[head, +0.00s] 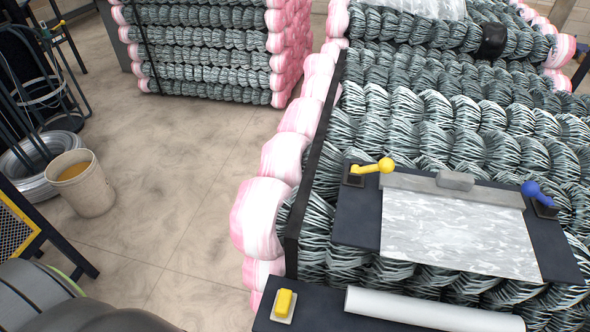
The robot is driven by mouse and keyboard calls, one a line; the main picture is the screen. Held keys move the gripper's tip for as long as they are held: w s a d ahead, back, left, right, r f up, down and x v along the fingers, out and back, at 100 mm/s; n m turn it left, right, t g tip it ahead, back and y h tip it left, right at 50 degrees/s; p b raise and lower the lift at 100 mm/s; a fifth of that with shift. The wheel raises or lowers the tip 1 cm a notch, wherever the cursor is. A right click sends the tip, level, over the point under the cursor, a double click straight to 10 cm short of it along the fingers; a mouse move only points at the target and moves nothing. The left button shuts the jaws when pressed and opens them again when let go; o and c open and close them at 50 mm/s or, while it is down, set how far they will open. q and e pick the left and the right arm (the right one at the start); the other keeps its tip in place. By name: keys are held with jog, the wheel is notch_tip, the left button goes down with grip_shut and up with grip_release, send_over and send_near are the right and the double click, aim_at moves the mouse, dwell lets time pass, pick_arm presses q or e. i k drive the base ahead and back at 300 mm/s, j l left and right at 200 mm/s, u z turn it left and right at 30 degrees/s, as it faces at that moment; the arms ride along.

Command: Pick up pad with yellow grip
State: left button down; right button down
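A small pale square pad with a yellow grip (284,303) on top lies near the left end of a dark ledge (325,318) at the bottom of the head view. Nothing touches the pad. It sits left of a white roll (432,310) on the same ledge, with a gap between them. Neither of my grippers shows in the head view.
Behind the ledge, a dark board with a grey mottled sheet (455,230) lies on stacked wire rolls (400,105). A yellow-knobbed lever (375,167) and a blue-knobbed lever (540,194) flank it. A bucket (82,184) stands on open floor at left.

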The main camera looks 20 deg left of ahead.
aim_at(282, 312)
jog(key=u, duration=0.85)
jog(key=k, duration=0.1)
